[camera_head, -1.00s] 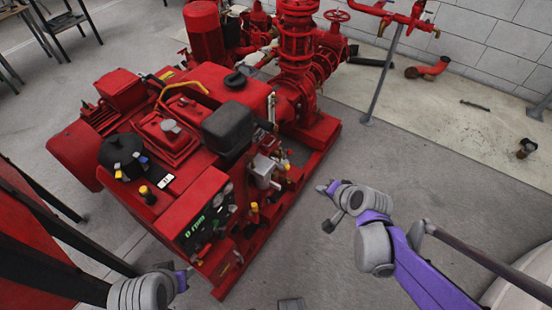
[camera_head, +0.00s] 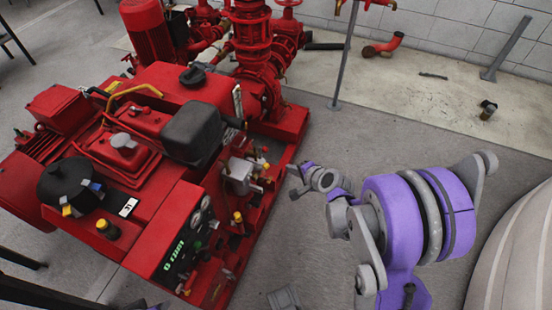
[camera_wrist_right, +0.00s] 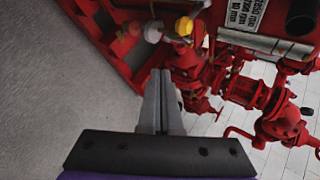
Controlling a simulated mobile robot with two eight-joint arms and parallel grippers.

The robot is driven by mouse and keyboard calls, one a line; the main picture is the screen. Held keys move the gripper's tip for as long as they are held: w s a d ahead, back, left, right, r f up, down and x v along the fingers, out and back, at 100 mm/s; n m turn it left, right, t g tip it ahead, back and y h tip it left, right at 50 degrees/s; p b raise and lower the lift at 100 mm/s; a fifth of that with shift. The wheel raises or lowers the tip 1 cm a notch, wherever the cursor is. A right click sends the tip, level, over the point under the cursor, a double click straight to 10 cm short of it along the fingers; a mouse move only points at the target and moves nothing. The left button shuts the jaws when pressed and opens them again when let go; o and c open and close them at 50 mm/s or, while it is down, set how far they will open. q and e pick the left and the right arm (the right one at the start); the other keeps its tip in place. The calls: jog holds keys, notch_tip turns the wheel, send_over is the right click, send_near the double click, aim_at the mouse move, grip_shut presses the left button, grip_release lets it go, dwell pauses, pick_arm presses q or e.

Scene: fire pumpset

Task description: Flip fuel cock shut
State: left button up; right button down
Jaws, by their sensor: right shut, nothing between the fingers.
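The red pumpset engine (camera_head: 160,90) stands left of centre in the head view. Small fittings line its right side, including a yellow-topped one (camera_head: 237,217) and another with yellow parts (camera_head: 264,165). I cannot tell for sure which is the fuel cock. My right gripper (camera_head: 292,182) is shut and empty, just right of these fittings and apart from them. In the right wrist view its closed fingers (camera_wrist_right: 160,72) point towards a yellow knob (camera_wrist_right: 184,26) and a pale round part (camera_wrist_right: 153,31) beside it. My left gripper barely shows at the bottom left edge.
The black box (camera_head: 192,132) and control panel (camera_head: 182,245) sit on the engine. Red pump pipes (camera_head: 262,50) rise behind. A grey post (camera_head: 345,55) stands at the back.

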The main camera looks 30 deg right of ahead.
aim_at(264, 152)
jog(key=w+r+b+x, duration=0.2)
jog(key=b+x, duration=0.1)
jog(key=x, duration=0.9)
jog(key=shift+w+a, duration=0.2)
jog(key=shift+r, duration=0.1)
jog(key=shift+w+d, duration=0.1)
jog(key=shift+d, duration=0.1)
